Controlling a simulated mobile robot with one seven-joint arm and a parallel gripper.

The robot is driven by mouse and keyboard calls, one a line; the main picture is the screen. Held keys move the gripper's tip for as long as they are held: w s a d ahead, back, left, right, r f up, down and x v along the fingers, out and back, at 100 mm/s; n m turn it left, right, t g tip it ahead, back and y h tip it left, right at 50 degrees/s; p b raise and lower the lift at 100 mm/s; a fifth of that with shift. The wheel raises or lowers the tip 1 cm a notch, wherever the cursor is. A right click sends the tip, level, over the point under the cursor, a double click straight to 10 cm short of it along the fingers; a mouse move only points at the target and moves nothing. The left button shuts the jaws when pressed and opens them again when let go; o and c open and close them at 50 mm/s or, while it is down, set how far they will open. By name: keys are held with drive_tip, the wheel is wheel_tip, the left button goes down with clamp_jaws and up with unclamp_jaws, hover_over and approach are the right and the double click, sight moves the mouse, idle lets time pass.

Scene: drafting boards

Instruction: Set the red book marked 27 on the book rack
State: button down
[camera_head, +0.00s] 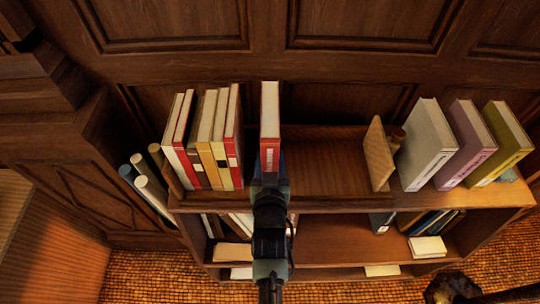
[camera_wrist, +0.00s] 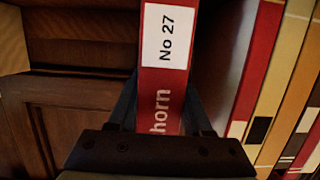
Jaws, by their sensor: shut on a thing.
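The red book marked 27 (camera_head: 270,122) is upright, its pale page edges on top and its red spine towards me. Its white "No 27" label shows in the wrist view (camera_wrist: 165,38). My gripper (camera_head: 270,175) is shut on the lower part of the spine, one finger on each side; the fingers also show in the wrist view (camera_wrist: 160,115). The book rack (camera_head: 335,170) is a wooden trough on top of the shelf unit. The book is over its open stretch, right of the row, with a gap between. I cannot tell whether its bottom touches the rack.
Several red, white and yellow books (camera_head: 208,135) stand in the rack's left part. A wooden end panel (camera_head: 377,155) closes its right side. Grey (camera_head: 427,145), purple (camera_head: 468,145) and olive (camera_head: 500,145) volumes stand farther right. The rack is clear between the held book and the panel.

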drive_tip(key=shift+w+r, duration=0.15)
drive_tip(key=shift+r, duration=0.1)
drive_tip(key=c, duration=0.8)
unclamp_jaws()
drive_tip(key=shift+f, duration=0.45)
drive_tip(key=o, duration=0.5)
drive_tip(key=shift+s+r, duration=0.1)
drive_tip(key=shift+s, duration=0.1)
drive_tip(key=shift+r, duration=0.15)
